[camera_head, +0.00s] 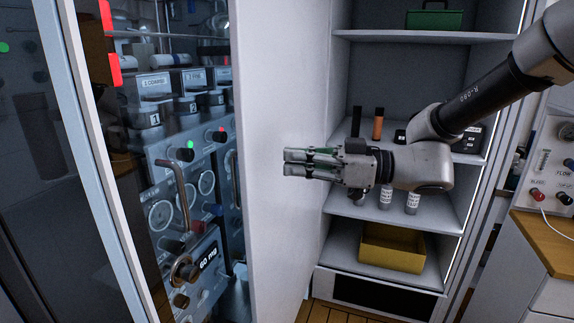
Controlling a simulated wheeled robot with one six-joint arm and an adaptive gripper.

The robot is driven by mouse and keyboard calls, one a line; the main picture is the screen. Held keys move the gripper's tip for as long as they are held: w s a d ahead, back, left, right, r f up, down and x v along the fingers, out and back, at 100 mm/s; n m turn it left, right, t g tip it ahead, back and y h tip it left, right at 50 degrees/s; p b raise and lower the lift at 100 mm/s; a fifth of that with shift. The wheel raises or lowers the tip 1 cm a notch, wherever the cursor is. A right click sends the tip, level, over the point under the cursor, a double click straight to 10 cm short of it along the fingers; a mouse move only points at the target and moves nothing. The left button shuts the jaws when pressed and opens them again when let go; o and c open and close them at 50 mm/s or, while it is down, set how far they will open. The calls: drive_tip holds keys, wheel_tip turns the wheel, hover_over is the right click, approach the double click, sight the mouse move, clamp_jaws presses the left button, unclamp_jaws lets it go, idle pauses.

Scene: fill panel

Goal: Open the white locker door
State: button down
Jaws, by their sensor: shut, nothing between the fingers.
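The white locker (340,182) stands in the middle of the head view, with its shelves exposed. Its white door (278,80) is swung open to the left and stands out toward me, beside the glass-fronted panel cabinet. My gripper (288,163) is shut and empty. It points left, in front of the locker opening, and its fingertips overlap the door's inner face in the picture. I cannot tell whether they touch the door. The door's handle is not visible from this side.
Shelves hold a green box (434,19), dark and orange items (378,124), small bottles (386,196) and a yellow bin (392,247). A glass-fronted cabinet (95,150) with gauges stands left. A wooden-topped counter (545,237) with a control box (556,160) stands right.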

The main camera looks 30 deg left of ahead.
drive_tip(key=s+d+v, duration=0.1)
drive_tip(key=s+v, duration=0.1)
drive_tip(key=v, duration=0.9)
drive_tip(key=s+d+f+m+h, duration=0.3)
drive_tip(key=d+f+m+h, duration=0.25)
drive_tip(key=f+m, duration=0.35)
drive_tip(key=d+f+m+t+h, duration=0.1)
drive_tip(key=d+m+h, duration=0.1)
drive_tip(key=d, duration=0.4)
drive_tip(key=d+f+m+h, duration=0.2)
drive_tip(key=d+m, duration=0.1)
drive_tip(key=d, duration=0.4)
drive_tip(key=w+d+r+m+t+h, duration=0.15)
drive_tip(key=d+m+t+h, duration=0.3)
drive_tip(key=d, duration=1.55)
drive_tip(key=s+d+r+m+t+h, duration=0.1)
drive_tip(key=s+d+r+m+t, duration=0.1)
drive_tip(key=d, duration=0.5)
drive_tip(key=s+d+r+m+t+h, duration=0.1)
drive_tip(key=s+d+r+m+t, duration=0.1)
drive_tip(key=d+r+t, duration=0.2)
drive_tip(key=d, duration=0.3)
drive_tip(key=shift+s+d+r+h, duration=0.3)
drive_tip(key=shift+s+d+r, duration=0.05)
drive_tip(key=shift+s, duration=0.05)
